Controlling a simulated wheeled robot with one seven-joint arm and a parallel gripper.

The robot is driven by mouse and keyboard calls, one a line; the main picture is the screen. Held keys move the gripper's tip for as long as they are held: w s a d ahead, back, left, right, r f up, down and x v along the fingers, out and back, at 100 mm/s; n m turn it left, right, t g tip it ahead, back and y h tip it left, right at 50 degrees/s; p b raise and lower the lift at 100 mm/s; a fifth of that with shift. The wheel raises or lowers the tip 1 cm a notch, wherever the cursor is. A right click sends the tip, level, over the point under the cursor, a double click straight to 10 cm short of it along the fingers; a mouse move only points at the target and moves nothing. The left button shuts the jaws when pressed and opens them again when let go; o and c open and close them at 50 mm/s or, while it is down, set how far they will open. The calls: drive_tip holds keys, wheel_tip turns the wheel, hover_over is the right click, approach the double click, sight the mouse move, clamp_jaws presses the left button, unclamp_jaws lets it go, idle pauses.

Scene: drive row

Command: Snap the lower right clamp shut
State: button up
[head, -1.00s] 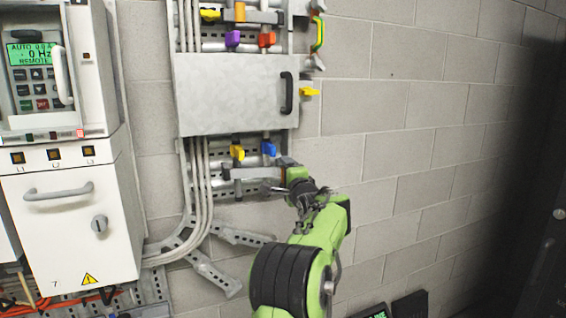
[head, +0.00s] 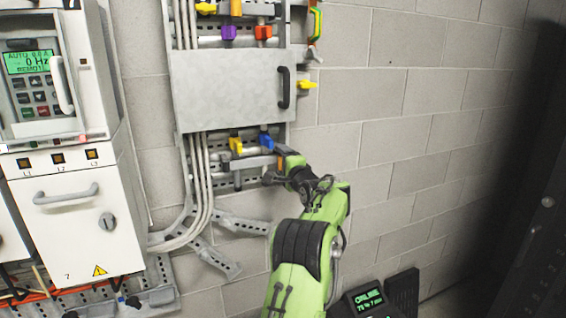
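The lower right clamp appears to be the one with the blue lever (head: 266,141), on the rail under the grey box. A clamp with a yellow lever (head: 235,145) sits to its left. A grey bar (head: 245,163) with an orange end crosses just below both. My gripper (head: 271,178) is at the right end of this bar, just below and right of the blue lever. My wrist and the small image hide its fingertips, so I cannot tell their opening or whether they touch anything. How far the blue clamp is closed is also too small to tell.
The grey box (head: 225,90) with a black handle (head: 284,88) is above my gripper. Purple (head: 229,32) and orange (head: 263,32) levers are above it. Grey cables run down on the left beside a white cabinet (head: 75,220). Bare block wall lies to the right.

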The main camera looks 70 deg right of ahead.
drive_tip(key=o, duration=0.4)
drive_tip(key=shift+w, duration=0.15)
drive_tip(key=shift+s+a, duration=0.2)
drive_tip(key=shift+s, duration=0.15)
drive_tip(key=b+v, duration=0.4)
drive_tip(key=v, duration=1.1)
drive_tip(key=shift+a, duration=0.1)
drive_tip(key=shift+w, duration=0.15)
